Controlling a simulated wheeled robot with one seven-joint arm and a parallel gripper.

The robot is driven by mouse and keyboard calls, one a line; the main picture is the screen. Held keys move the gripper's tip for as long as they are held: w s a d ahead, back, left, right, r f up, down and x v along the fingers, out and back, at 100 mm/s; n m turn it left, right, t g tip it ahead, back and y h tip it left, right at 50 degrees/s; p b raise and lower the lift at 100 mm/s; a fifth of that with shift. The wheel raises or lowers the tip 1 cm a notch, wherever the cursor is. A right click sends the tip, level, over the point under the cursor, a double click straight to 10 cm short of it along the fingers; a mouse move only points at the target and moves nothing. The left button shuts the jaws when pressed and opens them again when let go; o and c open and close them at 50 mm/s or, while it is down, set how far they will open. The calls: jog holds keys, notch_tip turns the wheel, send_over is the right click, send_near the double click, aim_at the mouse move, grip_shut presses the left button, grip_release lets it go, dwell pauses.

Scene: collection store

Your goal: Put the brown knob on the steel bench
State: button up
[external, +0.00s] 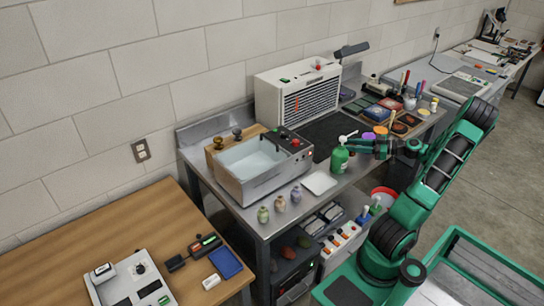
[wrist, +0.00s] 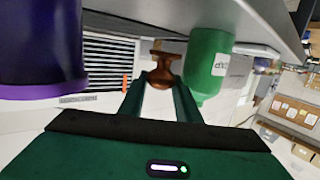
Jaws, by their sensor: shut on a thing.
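My gripper (wrist: 160,88) is shut on a brown knob (wrist: 161,66), which shows between the fingertips in the wrist view. It has a flared top and a rounded lower part. In the external view my gripper (external: 352,146) is over the right part of the steel bench (external: 279,219), close to a green bottle (external: 339,160). The held knob is too small or hidden to make out there. In the wrist view the green bottle (wrist: 208,65) stands just right of the knob.
A water bath (external: 258,168), several small jars (external: 280,204) and a white pad (external: 319,182) stand on the bench. A white vented unit (external: 298,95) is behind. A large dark purple object (wrist: 40,45) fills the wrist view's left. Trays and tools crowd the bench's right end.

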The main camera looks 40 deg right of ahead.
aim_at(351, 153)
notch_tip(351, 153, down, 3)
jog(key=shift+f, duration=0.2)
jog(key=shift+w+f, duration=0.15)
jog(key=shift+f, duration=0.2)
jog(key=o, duration=0.9)
jog(key=v, duration=1.2)
jog(key=shift+f, duration=0.1)
